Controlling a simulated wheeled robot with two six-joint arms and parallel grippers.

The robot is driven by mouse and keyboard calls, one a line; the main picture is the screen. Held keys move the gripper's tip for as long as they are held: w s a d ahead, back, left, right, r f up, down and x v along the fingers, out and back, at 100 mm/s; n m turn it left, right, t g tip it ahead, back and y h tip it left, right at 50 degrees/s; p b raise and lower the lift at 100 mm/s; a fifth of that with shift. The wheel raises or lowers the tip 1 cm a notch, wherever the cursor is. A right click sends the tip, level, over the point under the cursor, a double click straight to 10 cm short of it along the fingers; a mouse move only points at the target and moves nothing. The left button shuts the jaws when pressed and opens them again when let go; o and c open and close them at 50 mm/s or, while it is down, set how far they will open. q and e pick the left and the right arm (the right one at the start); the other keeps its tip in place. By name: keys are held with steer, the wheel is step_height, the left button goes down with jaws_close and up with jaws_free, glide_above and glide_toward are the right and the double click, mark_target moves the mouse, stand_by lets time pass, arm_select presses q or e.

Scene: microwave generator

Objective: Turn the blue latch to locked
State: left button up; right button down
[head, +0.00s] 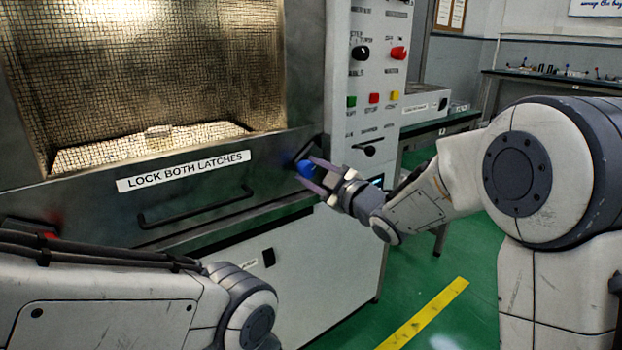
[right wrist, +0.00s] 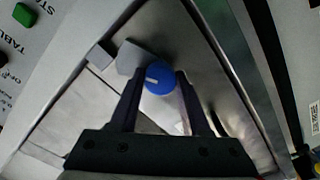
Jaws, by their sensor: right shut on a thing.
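The blue latch (head: 306,168) is a round blue knob at the right edge of the microwave door's lower frame. It also shows in the right wrist view (right wrist: 159,78), with a short pale mark on its face. My right gripper (head: 314,175) is at the knob, with one finger on each side of it. In the right wrist view the right gripper (right wrist: 157,88) is shut on the knob. Part of the knob is hidden by the fingers in the head view. My left arm shows at the lower left, but its gripper is out of view.
A label reading "LOCK BOTH LATCHES" (head: 184,171) is on the door above a dark handle bar (head: 195,208). A red part (head: 48,235) shows at the door's left end. A control panel with a red knob (head: 399,53) stands right of the door. Green floor is open below.

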steer(key=shift+f, duration=0.1)
stand_by(0.4)
steer(key=shift+c, duration=1.8)
jaws_free()
steer(key=p+v, duration=0.1)
steer(key=v, duration=0.9)
steer(key=shift+s+d, duration=0.15)
steer(key=shift+s, duration=0.1)
